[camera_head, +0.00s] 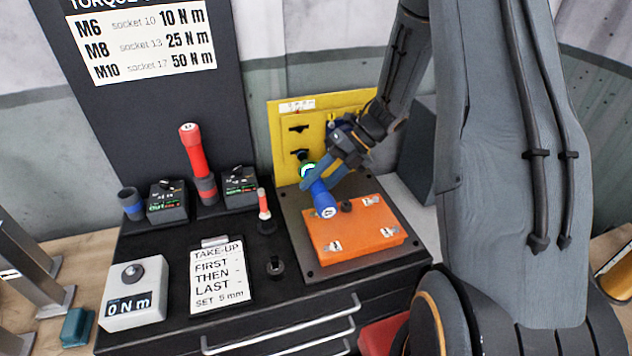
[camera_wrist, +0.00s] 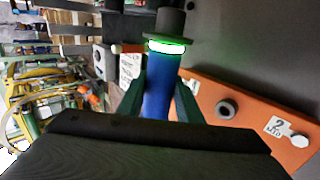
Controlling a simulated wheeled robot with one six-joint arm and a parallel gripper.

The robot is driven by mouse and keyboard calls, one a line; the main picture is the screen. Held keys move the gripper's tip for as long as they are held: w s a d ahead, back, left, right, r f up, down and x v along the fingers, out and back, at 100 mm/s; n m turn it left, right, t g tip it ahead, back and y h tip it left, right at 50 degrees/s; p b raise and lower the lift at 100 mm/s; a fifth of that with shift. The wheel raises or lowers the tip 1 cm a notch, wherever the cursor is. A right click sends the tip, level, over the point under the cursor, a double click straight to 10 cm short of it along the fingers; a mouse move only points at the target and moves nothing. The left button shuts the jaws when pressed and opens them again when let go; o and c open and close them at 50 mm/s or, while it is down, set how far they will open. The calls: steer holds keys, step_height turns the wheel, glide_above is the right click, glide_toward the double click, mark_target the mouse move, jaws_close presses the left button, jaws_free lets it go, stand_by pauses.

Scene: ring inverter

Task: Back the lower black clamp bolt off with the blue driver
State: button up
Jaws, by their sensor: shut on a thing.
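My gripper (camera_head: 318,183) is shut on the blue driver (camera_head: 322,199), in front of the yellow panel (camera_head: 285,174). In the wrist view the blue driver (camera_wrist: 158,90) stands between the two fingers, with a lit white-green ring and a dark socket end beyond them. In the head view the lit ring is close to the lower black clamp bolt (camera_head: 301,154), and the driver points toward the panel. The socket end overlaps that bolt area, so I cannot tell whether it is seated. The upper black clamp (camera_head: 299,128) is in plain view above.
An orange block (camera_head: 350,243) with numbered labels and a central dark bolt lies just below the driver. A red driver (camera_head: 191,150), a small red-and-white tool (camera_head: 263,206), a take-up card (camera_head: 219,276) and a 0 Nm meter (camera_head: 135,292) stand to the left.

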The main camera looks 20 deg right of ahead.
mark_target(326, 190)
steer(key=shift+s+p, duration=0.75)
steer(key=shift+s, duration=1.45)
